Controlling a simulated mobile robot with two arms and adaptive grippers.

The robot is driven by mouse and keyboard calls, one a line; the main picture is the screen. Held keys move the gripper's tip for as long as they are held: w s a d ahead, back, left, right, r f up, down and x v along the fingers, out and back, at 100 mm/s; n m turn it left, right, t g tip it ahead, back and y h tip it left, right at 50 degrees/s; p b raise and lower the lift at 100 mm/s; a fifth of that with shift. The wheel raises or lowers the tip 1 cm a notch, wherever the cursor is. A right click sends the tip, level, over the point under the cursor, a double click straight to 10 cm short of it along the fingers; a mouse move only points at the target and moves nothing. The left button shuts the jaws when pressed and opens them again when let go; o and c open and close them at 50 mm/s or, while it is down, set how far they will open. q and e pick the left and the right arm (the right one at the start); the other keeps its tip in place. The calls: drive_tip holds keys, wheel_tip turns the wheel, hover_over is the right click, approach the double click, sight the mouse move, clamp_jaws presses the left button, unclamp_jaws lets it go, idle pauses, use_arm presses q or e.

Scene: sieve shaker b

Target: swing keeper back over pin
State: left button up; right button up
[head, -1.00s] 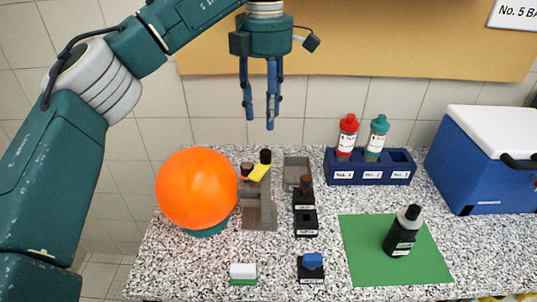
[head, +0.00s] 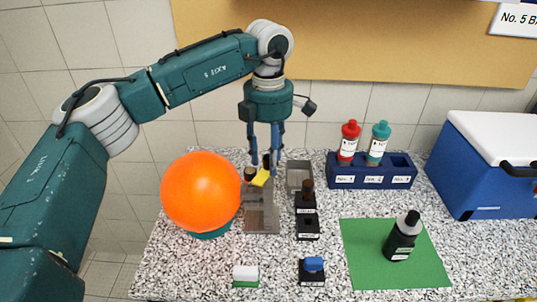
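A grey fixture (head: 262,217) stands on the speckled counter, right of the orange ball. A yellow piece (head: 261,178), likely the keeper, sits tilted at its top, with a black knob (head: 266,161) at its upper end. A dark round-topped post (head: 249,174), possibly the pin, stands just left of the yellow piece. My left gripper (head: 265,158) points down right over the fixture. Its blue fingers are apart, with the black knob between or just behind their tips; I cannot tell whether they touch it. My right gripper is not in view.
A large orange ball (head: 201,190) stands close at left. A grey tray (head: 299,175) and black labelled blocks (head: 307,226) are close at right. A blue bottle rack (head: 370,172), green mat (head: 363,262) with black bottle (head: 403,237), and blue cooler (head: 490,170) lie further right.

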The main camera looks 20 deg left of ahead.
use_arm(q)
clamp_jaws()
drive_tip(key=m, duration=0.6)
drive_tip(key=shift+w+b, duration=0.1)
drive_tip(key=shift+b, duration=0.3)
drive_tip(key=m, duration=0.6)
drive_tip(key=shift+m, duration=0.3)
drive_tip(key=shift+r, duration=0.1)
unclamp_jaws()
